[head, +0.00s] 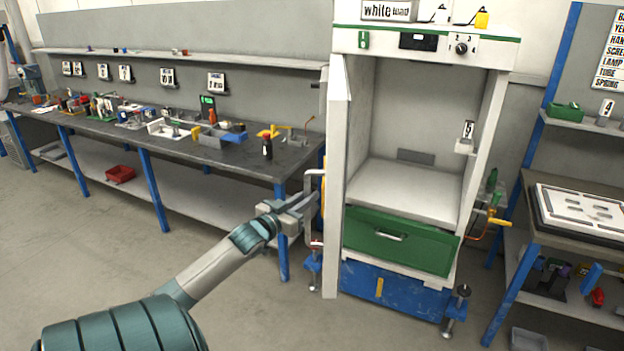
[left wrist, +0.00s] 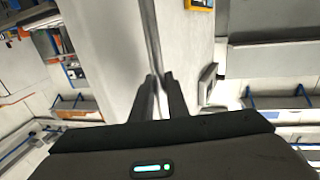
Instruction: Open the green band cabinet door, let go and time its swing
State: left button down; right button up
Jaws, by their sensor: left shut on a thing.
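The green band cabinet (head: 425,45) stands right of centre in the head view, with a thin green line along its top panel. Its door (head: 336,180) is swung wide open to the left and shows nearly edge-on. The interior is exposed. My left gripper (head: 308,203) is shut on the upright bar handle (head: 314,180) on the door's outer face. In the left wrist view the fingers (left wrist: 158,92) meet around the handle bar (left wrist: 151,35), before the pale door face (left wrist: 105,45). My right gripper is not in view.
A long workbench (head: 250,160) with small parts stands left, its near end close behind the door. Inside the cabinet are a bare shelf (head: 400,190) and a green drawer (head: 400,240). A blue-legged rack (head: 515,265) stands right. The floor before the cabinet is clear.

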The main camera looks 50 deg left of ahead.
pick_arm(q)
jog(key=shift+a+r, duration=0.1)
jog(key=shift+r, duration=0.2)
jog(key=c, duration=2)
grip_release()
jog(key=shift+o, duration=1.3)
jog(key=shift+f, duration=0.2)
